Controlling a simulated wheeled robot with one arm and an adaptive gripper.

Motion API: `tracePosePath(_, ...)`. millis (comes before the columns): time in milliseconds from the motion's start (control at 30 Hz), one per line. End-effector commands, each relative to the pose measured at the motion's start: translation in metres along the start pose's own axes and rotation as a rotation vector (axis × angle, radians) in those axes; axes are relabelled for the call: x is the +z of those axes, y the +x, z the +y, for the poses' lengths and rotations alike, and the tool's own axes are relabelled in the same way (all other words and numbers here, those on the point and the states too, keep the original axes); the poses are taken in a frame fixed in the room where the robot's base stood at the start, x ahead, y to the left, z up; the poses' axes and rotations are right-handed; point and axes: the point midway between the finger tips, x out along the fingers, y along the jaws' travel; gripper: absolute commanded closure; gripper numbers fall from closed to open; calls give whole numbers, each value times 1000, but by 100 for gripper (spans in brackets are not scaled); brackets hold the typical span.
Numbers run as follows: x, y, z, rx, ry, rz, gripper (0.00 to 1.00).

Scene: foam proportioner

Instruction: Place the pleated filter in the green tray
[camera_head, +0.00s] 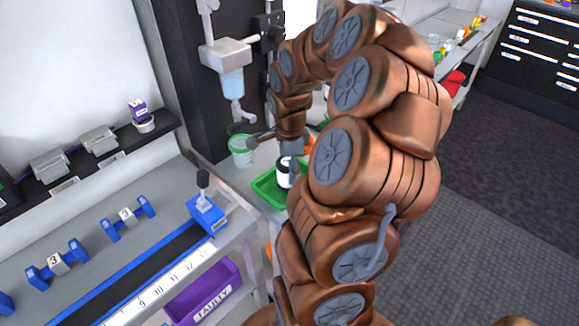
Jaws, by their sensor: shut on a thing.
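My gripper (290,149) points down at the end of my copper-coloured arm, in the upper middle of the view. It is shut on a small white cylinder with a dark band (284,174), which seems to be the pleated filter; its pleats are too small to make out. The green tray (263,188) lies on the grey bench, and the cylinder appears over it or inside it. I cannot tell whether the cylinder touches the tray floor. My arm hides the right part of the tray.
A clear cup with a green rim (240,152) stands left of the tray, under a wall-mounted filter housing (230,70). A blue fixture with an upright handle (206,213) is at front left. A purple bin marked FAULTY (205,290) sits below the bench edge.

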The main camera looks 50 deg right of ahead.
Motion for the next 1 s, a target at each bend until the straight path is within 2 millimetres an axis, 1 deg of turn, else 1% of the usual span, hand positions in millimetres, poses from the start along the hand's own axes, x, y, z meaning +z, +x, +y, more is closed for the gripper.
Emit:
tracePosePath(233, 0, 5, 0, 1, 0, 1, 81)
tracePosePath(267, 0, 4, 0, 1, 0, 1, 37)
tracePosePath(500, 0, 3, 0, 1, 0, 0, 13)
tracePosePath(833, 0, 2, 0, 1, 0, 0, 13)
tracePosePath(1000, 0, -5, -1, -1, 0, 1, 13)
